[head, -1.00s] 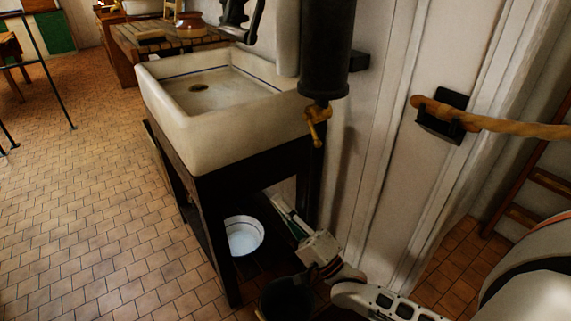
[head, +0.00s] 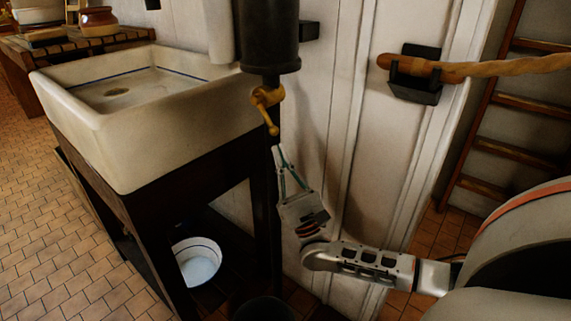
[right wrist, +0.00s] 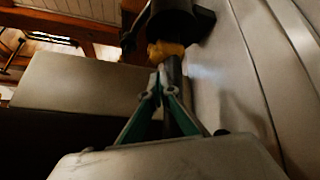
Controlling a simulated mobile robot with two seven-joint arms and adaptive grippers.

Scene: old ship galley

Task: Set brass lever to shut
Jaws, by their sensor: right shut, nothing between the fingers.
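The brass lever (head: 268,112) is on a small brass tap under a dark cylinder (head: 268,40) on the wall. Its handle hangs down, tilted slightly to the right. My right gripper (head: 277,152) is shut and empty, pointing up, with its tips just below the lever's lower end. In the head view a small gap shows between them. In the right wrist view the brass (right wrist: 166,50) shows just beyond the closed fingertips (right wrist: 161,78), its lower part unclear. My left gripper is out of view.
A white sink (head: 150,110) on a dark stand is left of the lever. A white basin (head: 197,260) and a dark bucket (head: 265,309) are below.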

